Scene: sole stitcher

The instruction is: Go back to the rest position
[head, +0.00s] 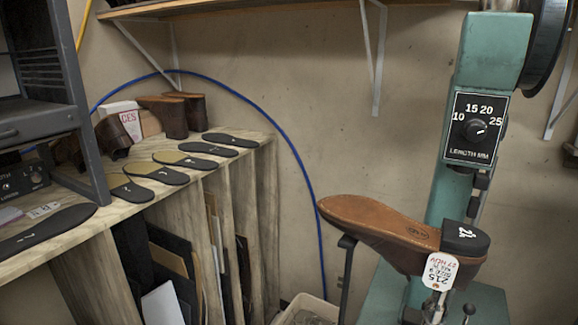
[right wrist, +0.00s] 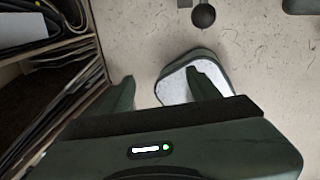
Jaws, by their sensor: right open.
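In the right wrist view my right gripper (right wrist: 162,72) is open, its two dark fingers apart with nothing between them. It points down over the speckled floor, beside a shelf of stacked sheets. Neither gripper shows in the head view, and my left gripper is in no frame. In the head view the green sole stitcher (head: 492,55) stands at the right. A brown leather shoe (head: 375,222) with a black heel sits upside down at it, with a white tag (head: 440,271) hanging from it.
A wooden bench (head: 235,153) at the left carries several dark soles and brown leather pieces (head: 168,115); sheets stand in slots below. A grey metal rack (head: 40,122) rises at the far left. A pale bin (head: 309,305) stands on the floor. A blue hose (head: 298,150) runs along the wall.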

